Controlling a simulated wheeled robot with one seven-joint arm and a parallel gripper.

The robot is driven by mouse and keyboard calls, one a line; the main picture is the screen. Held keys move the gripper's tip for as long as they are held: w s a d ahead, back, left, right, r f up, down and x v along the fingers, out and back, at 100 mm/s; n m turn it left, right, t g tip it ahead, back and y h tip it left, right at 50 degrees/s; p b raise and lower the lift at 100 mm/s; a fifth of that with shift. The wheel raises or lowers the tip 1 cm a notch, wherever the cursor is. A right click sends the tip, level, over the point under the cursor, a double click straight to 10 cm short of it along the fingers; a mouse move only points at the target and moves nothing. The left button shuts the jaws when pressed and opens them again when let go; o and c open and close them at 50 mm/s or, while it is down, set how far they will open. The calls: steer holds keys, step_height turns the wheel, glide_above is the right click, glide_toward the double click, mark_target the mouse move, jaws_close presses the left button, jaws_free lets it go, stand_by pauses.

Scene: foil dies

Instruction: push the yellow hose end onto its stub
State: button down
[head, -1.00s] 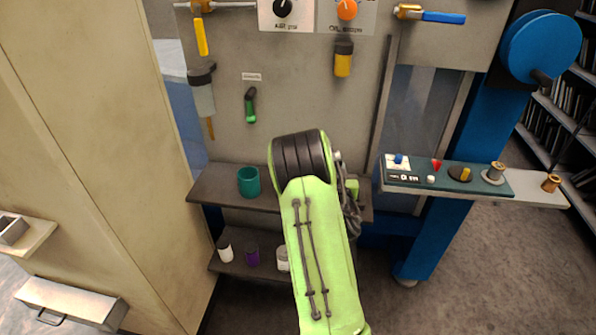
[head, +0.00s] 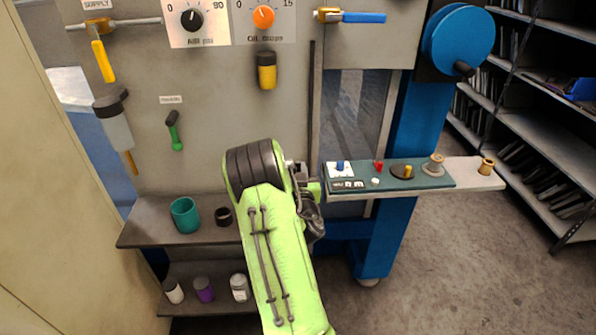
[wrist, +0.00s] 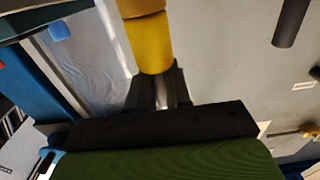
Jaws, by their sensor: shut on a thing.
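A yellow cylindrical piece (wrist: 154,45), which looks like the hose end, is between the black fingertips of my gripper (wrist: 158,76) in the wrist view. My gripper is shut on it, and the piece sticks out past the fingertips towards the top of that picture. In the head view my green arm hides the gripper and the held piece. I cannot pick out the stub for certain.
The console shelf (head: 445,181) juts out right of my arm, with buttons and brass spools. A lower shelf (head: 150,232) holds a teal cup (head: 185,215) and a dark ring-like cup (head: 223,216). A yellow-bowled unit (head: 267,72) hangs on the panel. Open floor lies at right.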

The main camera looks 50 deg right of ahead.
steer(key=shift+f+b, duration=1.7)
steer(key=shift+f, duration=0.35)
steer(key=shift+a+f+b, duration=0.1)
steer(key=shift+f+b, duration=0.45)
stand_by(0.5)
steer(key=c, duration=1)
jaws_free()
steer(key=shift+o, duration=0.2)
